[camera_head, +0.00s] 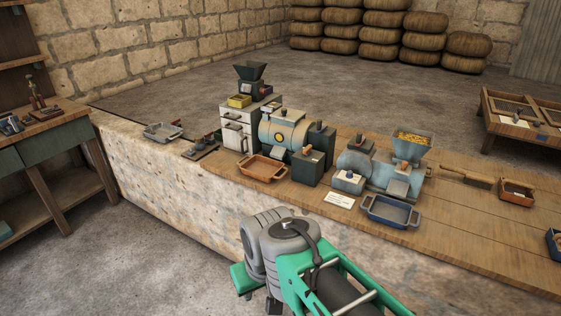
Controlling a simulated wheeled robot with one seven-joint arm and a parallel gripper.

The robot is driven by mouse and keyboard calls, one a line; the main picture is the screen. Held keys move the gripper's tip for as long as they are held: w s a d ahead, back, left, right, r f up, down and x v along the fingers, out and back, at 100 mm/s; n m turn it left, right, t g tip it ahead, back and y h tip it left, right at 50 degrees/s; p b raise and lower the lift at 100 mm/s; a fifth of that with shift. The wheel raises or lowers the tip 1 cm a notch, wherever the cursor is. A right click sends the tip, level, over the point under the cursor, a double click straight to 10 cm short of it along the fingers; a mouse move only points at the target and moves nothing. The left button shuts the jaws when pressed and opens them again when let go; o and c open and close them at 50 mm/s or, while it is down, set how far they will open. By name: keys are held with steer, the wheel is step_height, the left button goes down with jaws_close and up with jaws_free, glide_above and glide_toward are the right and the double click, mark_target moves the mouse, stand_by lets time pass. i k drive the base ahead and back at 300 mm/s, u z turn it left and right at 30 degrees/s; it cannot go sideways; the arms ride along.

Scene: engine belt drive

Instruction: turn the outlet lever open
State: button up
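A pale blue mill (378,172) stands on the wooden bench top, with a blue hopper (411,148) of yellow grain on its right. A blue tray with handles (391,212) sits in front of it. A blue and cream drum machine (283,131) stands to the left, beside dark boxes. Small knobs or handles show on the machines, such as a brown one (313,156) on a dark box, but I cannot tell which is the outlet lever or how it is set. My gripper (243,280) is low in front of the bench, apart from the machines; its fingers are not clear.
A brown tray (263,168) sits before the drum machine. A dark-hopper machine (250,81), a grey tray (163,131) and a brush (466,177) share the bench (480,225). A white card (340,200) lies near its front edge. A side table (60,140) is at left.

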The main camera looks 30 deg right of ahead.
mark_target(306, 151)
steer(key=u, duration=0.15)
steer(key=i, duration=1.65)
steer(key=z, duration=1.25)
steer(key=i, duration=0.55)
steer(key=z, duration=0.45)
